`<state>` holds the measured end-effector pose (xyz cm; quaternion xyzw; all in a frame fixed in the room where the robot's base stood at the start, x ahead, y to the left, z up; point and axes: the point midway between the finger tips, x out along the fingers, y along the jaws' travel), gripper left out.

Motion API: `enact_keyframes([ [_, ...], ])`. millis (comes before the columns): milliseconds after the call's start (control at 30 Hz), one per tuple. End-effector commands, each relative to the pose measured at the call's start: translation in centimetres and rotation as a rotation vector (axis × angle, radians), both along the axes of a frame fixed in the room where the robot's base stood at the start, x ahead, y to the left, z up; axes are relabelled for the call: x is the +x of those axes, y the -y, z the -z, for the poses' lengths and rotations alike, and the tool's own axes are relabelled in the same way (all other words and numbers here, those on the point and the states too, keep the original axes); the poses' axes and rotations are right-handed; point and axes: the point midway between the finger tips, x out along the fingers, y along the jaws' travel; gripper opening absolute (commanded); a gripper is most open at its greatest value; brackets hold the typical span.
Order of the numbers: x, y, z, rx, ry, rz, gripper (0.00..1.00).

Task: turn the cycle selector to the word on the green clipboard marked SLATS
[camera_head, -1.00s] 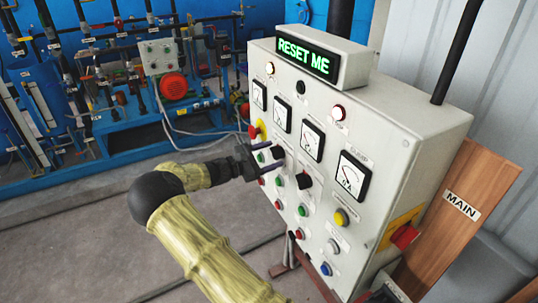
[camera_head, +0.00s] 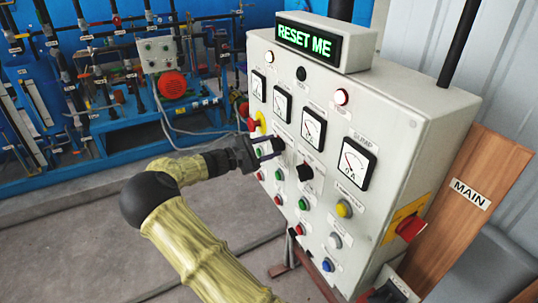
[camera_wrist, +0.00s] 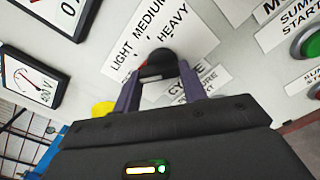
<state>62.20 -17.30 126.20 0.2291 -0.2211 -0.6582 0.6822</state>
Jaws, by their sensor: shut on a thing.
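My gripper (camera_head: 262,150) is at the grey control panel (camera_head: 400,130), its two fingers around a black selector knob (camera_head: 277,144). In the wrist view the gripper (camera_wrist: 160,84) is shut on the knob (camera_wrist: 157,62), below a label (camera_wrist: 150,32) reading LIGHT, MEDIUM, HEAVY. A partly hidden label under the fingers (camera_wrist: 188,84) shows "CY...E", with a smaller line below. The knob's pointer is hard to make out, so I cannot tell which word it faces. No green clipboard marked SLATS shows in either view.
A lit display (camera_head: 308,41) on top reads RESET ME. Meters, lamps and coloured buttons cover the panel, with a second black knob (camera_head: 305,171) to the right. A red emergency button (camera_head: 410,228) is on the side. A wooden board (camera_head: 468,200) reads MAIN.

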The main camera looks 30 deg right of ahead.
Motion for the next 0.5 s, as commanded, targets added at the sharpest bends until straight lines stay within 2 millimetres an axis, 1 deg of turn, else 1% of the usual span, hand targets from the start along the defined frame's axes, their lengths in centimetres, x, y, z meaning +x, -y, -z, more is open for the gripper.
enact_keyframes([
  [33, 0.0, -0.01, 0.66, 0.0, 0.042, 0.0, 0.19],
  [300, -0.03, -0.13, 0.55, 0.009, 0.272, -0.002, 0.19],
  [500, -0.08, -0.1, 0.38, 0.015, 0.413, 0.0, 0.19],
])
